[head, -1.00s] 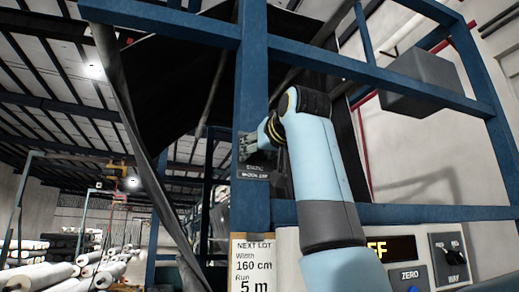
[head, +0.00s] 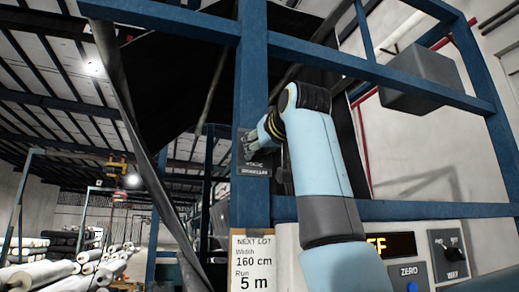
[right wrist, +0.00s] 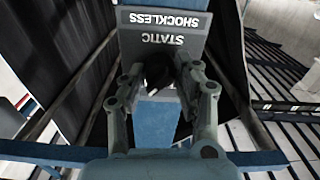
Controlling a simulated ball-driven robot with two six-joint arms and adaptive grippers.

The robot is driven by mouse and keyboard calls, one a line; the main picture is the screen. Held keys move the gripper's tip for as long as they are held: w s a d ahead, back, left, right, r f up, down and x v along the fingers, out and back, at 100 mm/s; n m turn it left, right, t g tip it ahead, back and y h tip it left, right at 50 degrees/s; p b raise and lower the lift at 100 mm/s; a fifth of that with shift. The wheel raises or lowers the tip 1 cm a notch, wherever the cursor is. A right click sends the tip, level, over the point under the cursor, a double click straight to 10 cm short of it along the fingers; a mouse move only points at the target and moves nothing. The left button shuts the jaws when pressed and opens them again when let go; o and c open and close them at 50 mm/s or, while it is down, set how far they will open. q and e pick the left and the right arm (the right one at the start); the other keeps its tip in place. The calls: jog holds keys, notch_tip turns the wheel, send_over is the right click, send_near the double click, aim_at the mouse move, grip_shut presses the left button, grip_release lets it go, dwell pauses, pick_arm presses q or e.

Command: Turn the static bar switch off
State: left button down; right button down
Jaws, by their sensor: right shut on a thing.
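The static bar switch is a black knob (right wrist: 158,72) on a grey plate (right wrist: 190,45) lettered STATIC SHOCKLESS, upside down in the right wrist view. The plate (head: 254,170) is fixed to a blue upright post in the head view. My right gripper (right wrist: 160,80) has its two fingers on either side of the knob and is shut on it. In the head view my right gripper (head: 249,146) covers the knob, so the knob's setting cannot be read there. My left gripper is not in view.
A blue frame (head: 370,75) crosses above and beside my right arm. A NEXT LOT card (head: 253,262) hangs below the switch. A panel at lower right carries an amber display (head: 390,246), a blue ZERO button (head: 412,286) and a WAY knob (head: 449,252). Rolls lie far left.

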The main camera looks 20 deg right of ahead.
jog(key=n, duration=0.4)
jog(key=shift+b, duration=0.35)
jog(key=n+b, duration=0.1)
jog(key=n, duration=0.4)
jog(key=shift+f, duration=0.1)
jog(key=n+b, duration=0.1)
jog(key=n, duration=0.2)
jog(key=shift+n, duration=0.3)
jog(key=n+b, duration=0.1)
jog(key=n, duration=0.3)
jog(key=c, duration=1)
grip_release()
jog(key=shift+o, duration=0.2)
